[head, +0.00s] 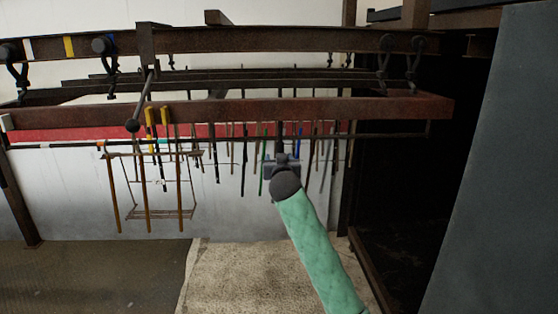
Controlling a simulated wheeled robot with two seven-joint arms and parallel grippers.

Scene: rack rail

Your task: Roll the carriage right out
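A dark overhead rail (240,41) runs across the head view. What looks like the carriage (345,109), a long rust-red frame, sits below it, with dark hooks (412,65) between the two near both ends. Thin rods and strips hang below the frame. My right gripper (280,157), at the end of a green-sleeved arm from the lower right, is in front of the hanging rods, just under the frame's front beam. Its fingers are small and dark, so whether they are open or touching anything cannot be told. My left gripper is not in view.
A lever with a round black knob (132,125) hangs at the left. Yellow-topped rods and a small wire rack (150,213) hang below. A dark opening and a large grey panel (500,170) stand at the right. The pale floor mat (235,275) is clear.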

